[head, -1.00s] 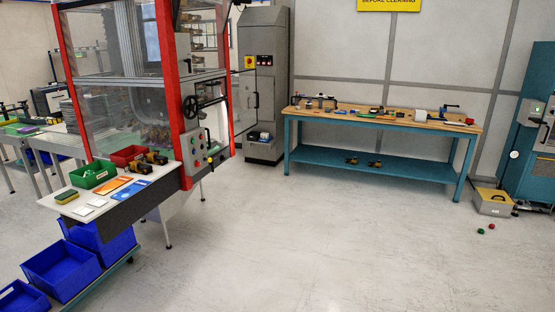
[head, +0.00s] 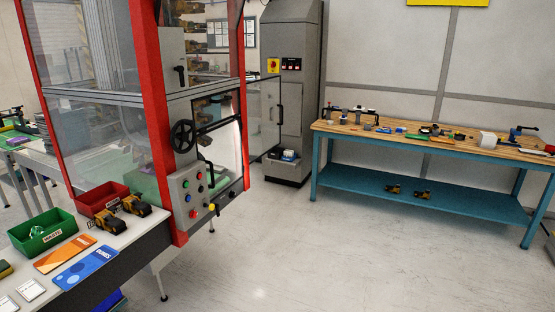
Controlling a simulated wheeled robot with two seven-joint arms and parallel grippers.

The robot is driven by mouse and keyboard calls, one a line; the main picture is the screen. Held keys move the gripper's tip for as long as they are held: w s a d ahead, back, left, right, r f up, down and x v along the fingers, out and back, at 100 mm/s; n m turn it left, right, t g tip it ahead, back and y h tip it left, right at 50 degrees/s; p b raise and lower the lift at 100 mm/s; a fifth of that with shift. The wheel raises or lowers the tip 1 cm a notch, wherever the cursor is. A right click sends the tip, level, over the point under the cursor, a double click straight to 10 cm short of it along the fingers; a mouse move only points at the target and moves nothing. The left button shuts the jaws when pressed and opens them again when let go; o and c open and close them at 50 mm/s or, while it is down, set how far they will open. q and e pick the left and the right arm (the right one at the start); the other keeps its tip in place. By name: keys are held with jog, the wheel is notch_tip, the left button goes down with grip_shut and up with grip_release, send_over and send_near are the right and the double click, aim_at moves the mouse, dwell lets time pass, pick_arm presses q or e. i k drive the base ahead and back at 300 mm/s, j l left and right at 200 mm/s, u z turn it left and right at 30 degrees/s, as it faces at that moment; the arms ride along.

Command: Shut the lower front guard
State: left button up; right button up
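The lower front guard (head: 266,125) is a clear panel with a thin dark edge, on the right side of the red-framed machine. It appears swung outward from the right red post (head: 243,100), with a dark upright handle (head: 280,115) near its free edge. The lower front opening between the red posts looks uncovered, with a black handwheel (head: 182,136) and a dark bar showing there. The upper front guard (head: 172,62), with a dark handle, appears to be in its frame. Neither of my grippers is in view.
A control box with buttons (head: 192,196) juts out below the opening. A white shelf at the left holds a green bin (head: 42,233), a red bin (head: 103,198) and cards. A grey cabinet (head: 291,60) and a blue workbench (head: 420,193) stand behind. The floor (head: 340,255) in front is clear.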

aim_at(265, 120)
jog(key=i, duration=1)
jog(key=i+u, duration=0.1)
jog(key=i, duration=0.9)
